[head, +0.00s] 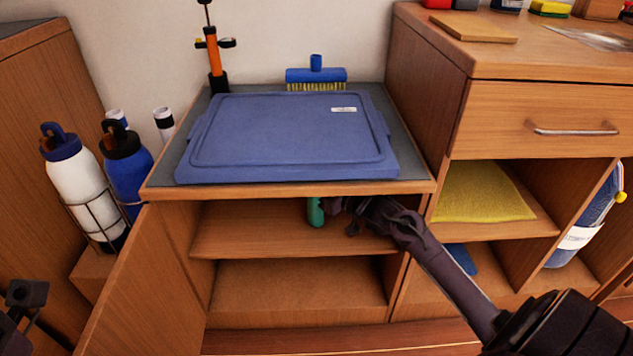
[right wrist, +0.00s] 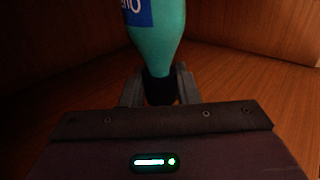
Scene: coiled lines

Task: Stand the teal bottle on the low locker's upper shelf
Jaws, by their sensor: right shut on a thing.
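The low locker (head: 290,189) stands open in the head view, with an upper shelf (head: 250,235) inside. The teal bottle (head: 315,212) shows partly inside the upper compartment; its top is hidden by the locker's top edge. My right gripper (head: 338,206) reaches in from the right. In the right wrist view, its fingers (right wrist: 160,90) are shut on the dark neck of the teal bottle (right wrist: 158,30), which has a blue label. I cannot tell whether the bottle's base touches the shelf. My left gripper (head: 27,293) is partly visible at the lower left, away from the locker; its opening is unclear.
A blue lid (head: 290,130), a blue brush (head: 316,76) and an orange-handled tool (head: 213,58) rest on the locker top. The open door (head: 130,285) swings out at left. White (head: 72,180) and blue (head: 128,170) bottles stand beyond it. The lower shelf (head: 300,288) looks empty.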

